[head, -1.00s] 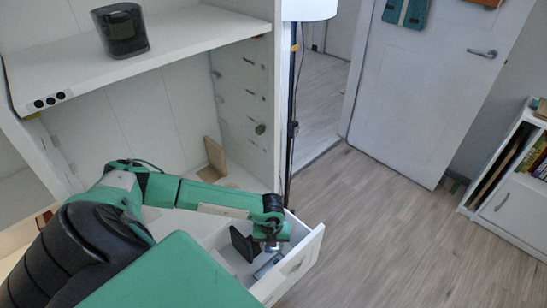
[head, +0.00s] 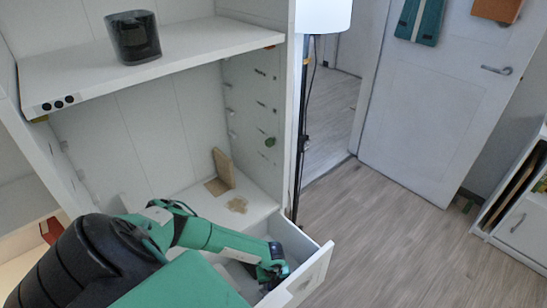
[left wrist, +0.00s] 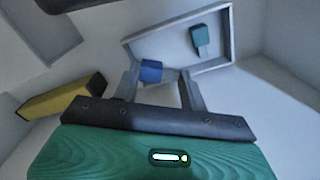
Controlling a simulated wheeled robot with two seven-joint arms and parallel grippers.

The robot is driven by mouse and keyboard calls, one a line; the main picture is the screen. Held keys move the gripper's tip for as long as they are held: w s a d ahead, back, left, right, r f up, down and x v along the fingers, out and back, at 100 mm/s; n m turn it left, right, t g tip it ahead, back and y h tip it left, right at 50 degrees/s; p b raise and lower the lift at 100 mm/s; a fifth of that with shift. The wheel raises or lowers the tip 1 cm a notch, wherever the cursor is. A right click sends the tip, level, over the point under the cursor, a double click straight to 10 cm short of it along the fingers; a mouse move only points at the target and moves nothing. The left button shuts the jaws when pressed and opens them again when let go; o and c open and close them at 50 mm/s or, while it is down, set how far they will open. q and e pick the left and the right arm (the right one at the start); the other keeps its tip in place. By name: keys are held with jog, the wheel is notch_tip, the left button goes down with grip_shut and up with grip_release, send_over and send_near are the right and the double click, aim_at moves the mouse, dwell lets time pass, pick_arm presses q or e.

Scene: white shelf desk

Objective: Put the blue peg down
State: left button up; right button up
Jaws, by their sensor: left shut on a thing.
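My left gripper (head: 274,272) reaches down into the open white drawer (head: 318,272) in the head view. In the left wrist view its two fingers (left wrist: 160,84) are shut on the small blue peg (left wrist: 151,71), which shows at the fingertips, nearer the left finger. The peg is close to the near edge of a shallow pale tray (left wrist: 182,74); I cannot tell whether it touches it. In the head view the peg cannot be made out clearly behind the gripper. My right gripper is in neither view.
A teal piece (left wrist: 201,42) lies in the tray. A yellow block (left wrist: 62,98) lies left of the gripper. A dark cup (head: 133,38) stands on the upper shelf (head: 190,60). A wooden piece (head: 224,168) leans at the back of the desk. A lamp pole (head: 303,140) stands beside it.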

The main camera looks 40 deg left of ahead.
pick_arm(q)
notch_tip(320, 180, down, 4)
jog(key=shift+r+b, duration=0.1)
jog(key=shift+b, duration=0.3)
jog(key=shift+f, duration=0.65)
jog(key=o, duration=0.7)
jog(key=shift+o, duration=0.2)
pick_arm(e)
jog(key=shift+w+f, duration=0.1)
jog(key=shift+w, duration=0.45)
